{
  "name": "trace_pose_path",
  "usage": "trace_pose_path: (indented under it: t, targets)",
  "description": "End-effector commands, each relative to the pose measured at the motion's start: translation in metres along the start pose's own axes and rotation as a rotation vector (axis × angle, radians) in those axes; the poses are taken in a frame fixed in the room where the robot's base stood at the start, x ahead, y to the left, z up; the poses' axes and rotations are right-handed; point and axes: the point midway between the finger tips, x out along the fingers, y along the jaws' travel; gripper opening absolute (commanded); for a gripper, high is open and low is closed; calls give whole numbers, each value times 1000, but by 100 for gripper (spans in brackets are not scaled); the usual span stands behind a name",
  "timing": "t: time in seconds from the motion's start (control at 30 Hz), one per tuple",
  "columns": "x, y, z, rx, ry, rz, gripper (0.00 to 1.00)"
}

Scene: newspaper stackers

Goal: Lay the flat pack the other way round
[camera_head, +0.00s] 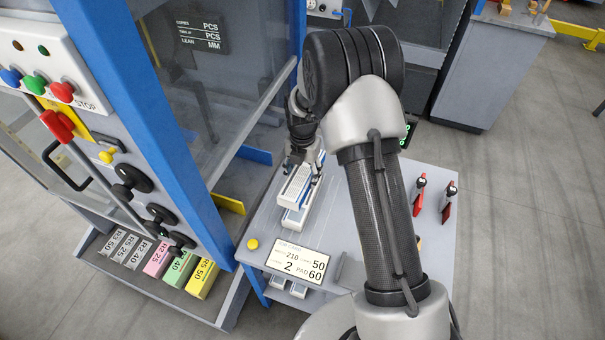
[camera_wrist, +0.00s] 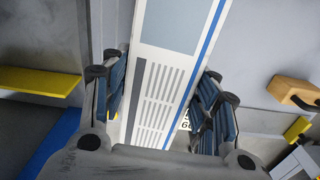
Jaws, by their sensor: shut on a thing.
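The flat pack (camera_head: 297,184) is white with grey printed lines and a blue edge. It is between the fingers of my gripper (camera_head: 305,160), over the grey side table (camera_head: 258,228). Another white and blue surface (camera_head: 294,217) shows just below it; I cannot tell whether it is a separate pack. In the wrist view the pack (camera_wrist: 160,92) shows printed columns and a blue stripe along its right side, and runs between the two fingers of my gripper (camera_wrist: 162,95). My gripper is shut on it. Clearance under the pack is hidden.
A job card (camera_head: 297,262) and a yellow button (camera_head: 252,244) are at the table's front left. Two red-handled tools (camera_head: 419,196) stand at the right. The blue-framed machine (camera_head: 175,130) borders the left, with coloured blocks (camera_head: 180,268) on its low shelf.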

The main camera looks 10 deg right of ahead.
Motion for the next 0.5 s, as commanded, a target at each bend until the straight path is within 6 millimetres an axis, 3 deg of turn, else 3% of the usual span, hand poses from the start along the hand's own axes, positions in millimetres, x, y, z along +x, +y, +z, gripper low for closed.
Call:
trace_pose_path:
  t: [0.5]
  targets:
    - [3,2,2,-64,-2,3,18]
